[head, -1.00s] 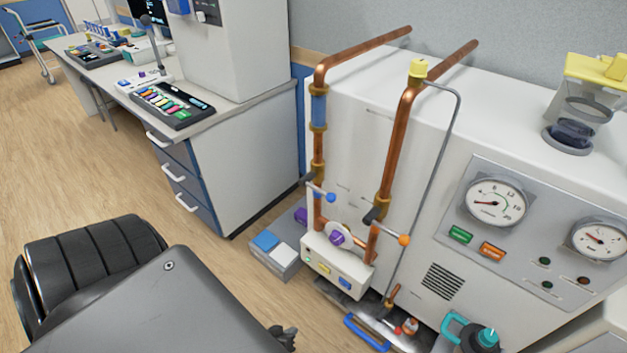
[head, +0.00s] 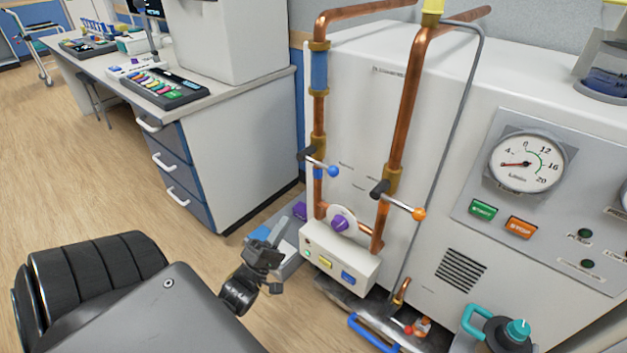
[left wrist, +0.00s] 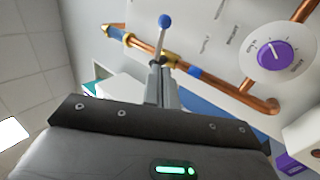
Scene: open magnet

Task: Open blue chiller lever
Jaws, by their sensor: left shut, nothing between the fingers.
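The blue-tipped chiller lever (head: 321,164) sits on the left copper pipe, its silver rod ending in a blue ball on the right. In the left wrist view the blue lever (left wrist: 163,36) stands up from the pipe just beyond my fingers. My left gripper (head: 282,228) is shut and empty, below and to the left of the lever in the head view, apart from it. In the left wrist view its fingers (left wrist: 163,84) point toward the lever; whether they touch it I cannot tell there. My right gripper is not in view.
An orange-tipped lever (head: 405,206) is on the right copper pipe. A drawer desk (head: 230,140) is at left, with open floor in front.

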